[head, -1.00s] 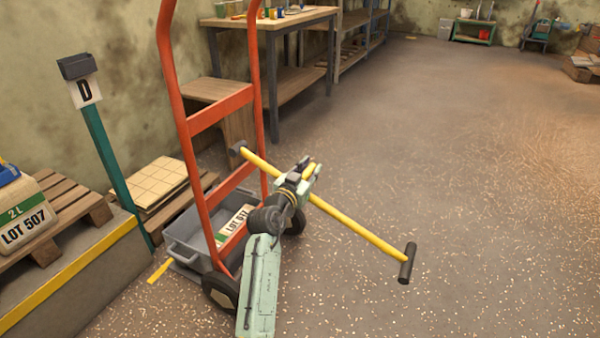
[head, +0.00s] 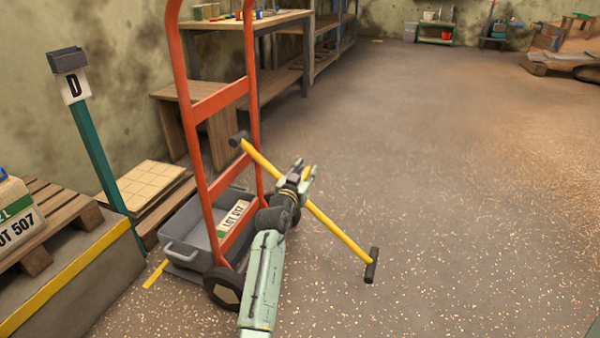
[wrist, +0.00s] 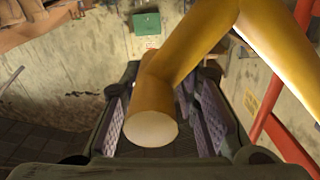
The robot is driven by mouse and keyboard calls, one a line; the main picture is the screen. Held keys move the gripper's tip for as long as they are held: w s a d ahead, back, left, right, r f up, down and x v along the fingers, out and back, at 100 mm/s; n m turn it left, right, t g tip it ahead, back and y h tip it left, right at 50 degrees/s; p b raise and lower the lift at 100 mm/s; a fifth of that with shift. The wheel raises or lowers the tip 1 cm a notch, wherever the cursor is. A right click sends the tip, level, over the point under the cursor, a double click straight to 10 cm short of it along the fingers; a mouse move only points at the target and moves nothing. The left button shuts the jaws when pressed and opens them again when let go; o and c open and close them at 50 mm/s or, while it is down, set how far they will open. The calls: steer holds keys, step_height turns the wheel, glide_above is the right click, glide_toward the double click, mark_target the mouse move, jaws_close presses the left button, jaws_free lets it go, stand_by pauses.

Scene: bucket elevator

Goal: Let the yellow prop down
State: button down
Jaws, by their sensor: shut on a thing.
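The yellow prop (head: 335,229) is a straight bar with a dark crosspiece (head: 372,265) at its lower right end. The prop slants down to the right, out from the truck. My gripper (head: 303,184) is shut on the prop's middle part. In the wrist view the yellow prop (wrist: 152,105) lies between the two ridged pads of my gripper (wrist: 160,118). Whether the crosspiece touches the floor is hard to tell.
A teal post (head: 100,160) marked D and a yellow-edged platform (head: 75,270) are at the left. A workbench (head: 270,30) is behind. The floor (head: 460,180) at right is clear.

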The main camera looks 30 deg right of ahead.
steer(key=shift+s+d+f, duration=0.25)
steer(key=shift+d+f, duration=0.1)
steer(key=shift+f, duration=0.1)
steer(key=c, duration=1.4)
jaws_free()
steer(key=shift+r, duration=0.1)
steer(key=shift+w+a+r, duration=0.15)
steer(key=shift+a, duration=0.05)
steer(key=shift+r, duration=0.15)
step_height(320, 180, up, 10)
steer(key=shift+f, duration=0.15)
steer(key=shift+f, duration=0.1)
